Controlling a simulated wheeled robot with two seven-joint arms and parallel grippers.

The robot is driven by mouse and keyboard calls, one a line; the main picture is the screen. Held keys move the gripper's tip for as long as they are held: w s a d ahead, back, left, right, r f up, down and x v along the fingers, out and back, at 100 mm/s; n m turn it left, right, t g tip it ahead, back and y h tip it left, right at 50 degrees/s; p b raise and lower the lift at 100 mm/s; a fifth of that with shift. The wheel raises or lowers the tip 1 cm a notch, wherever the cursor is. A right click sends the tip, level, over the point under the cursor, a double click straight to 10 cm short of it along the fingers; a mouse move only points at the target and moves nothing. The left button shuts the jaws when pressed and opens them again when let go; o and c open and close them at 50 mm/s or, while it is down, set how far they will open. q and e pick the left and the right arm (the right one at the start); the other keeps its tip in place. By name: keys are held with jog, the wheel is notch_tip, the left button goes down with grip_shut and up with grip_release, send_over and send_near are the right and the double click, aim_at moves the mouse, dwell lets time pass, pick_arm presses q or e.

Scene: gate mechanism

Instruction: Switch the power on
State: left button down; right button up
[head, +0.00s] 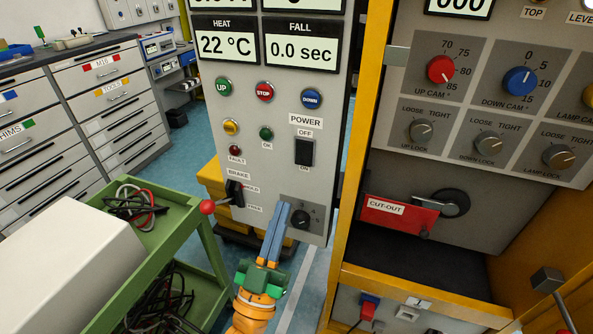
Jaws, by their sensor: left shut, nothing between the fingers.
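The power switch (304,151) is a black rocker on the grey control panel (270,160) in the head view. The word POWER and OFF stand above it and ON below it. Which side is pressed in is too small to tell. My left gripper (283,207) comes up from the bottom, its blue fingers shut together and empty. Its fingertips are below and left of the switch, apart from it in the picture, just left of a black rotary knob (301,217). My right gripper is out of view.
A brake lever with a red ball (207,206) sticks out left of my gripper. A green cart (170,225) with cables and a white box stands at left.

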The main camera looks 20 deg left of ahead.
aim_at(303, 157)
pick_arm(q)
jog(key=shift+w+d+r+p, duration=0.15)
jog(key=shift+w+r, duration=0.25)
jog(key=shift+w, duration=1)
jog(key=shift+w+a+r+p, duration=0.15)
jog(key=shift+w+r, duration=0.3)
jog(key=shift+w, duration=0.9)
jog(key=shift+w+d+r+p, duration=0.15)
jog(key=shift+w+r+p, duration=0.2)
jog(key=shift+w, duration=1.05)
jog(key=shift+s, duration=0.1)
